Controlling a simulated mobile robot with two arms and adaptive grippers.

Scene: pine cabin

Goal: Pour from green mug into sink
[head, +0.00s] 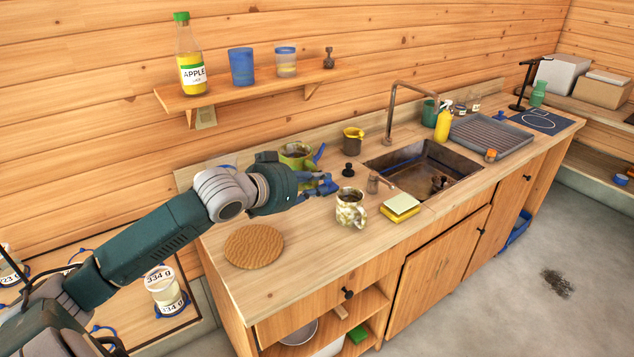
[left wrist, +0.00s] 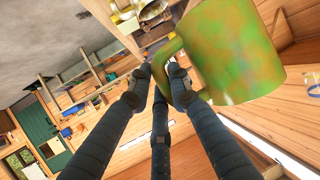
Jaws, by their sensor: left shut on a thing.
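The green mug (head: 290,161) is behind my left gripper (head: 319,178) in the head view, partly hidden by it. It looks about upright, with something dark brown inside. In the left wrist view the mug (left wrist: 236,50) is large and mottled green and orange. My left gripper (left wrist: 168,82) is shut on its handle there. I cannot tell whether the mug's base touches the counter. The sink (head: 405,160) is a dark, worn basin to the right of the gripper, with a tall faucet (head: 391,105) behind it. A dark object lies in the basin. My right gripper is out of view.
A mottled cream mug (head: 350,212) stands between my gripper and the counter's front edge. A round woven mat (head: 254,247) lies at left.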

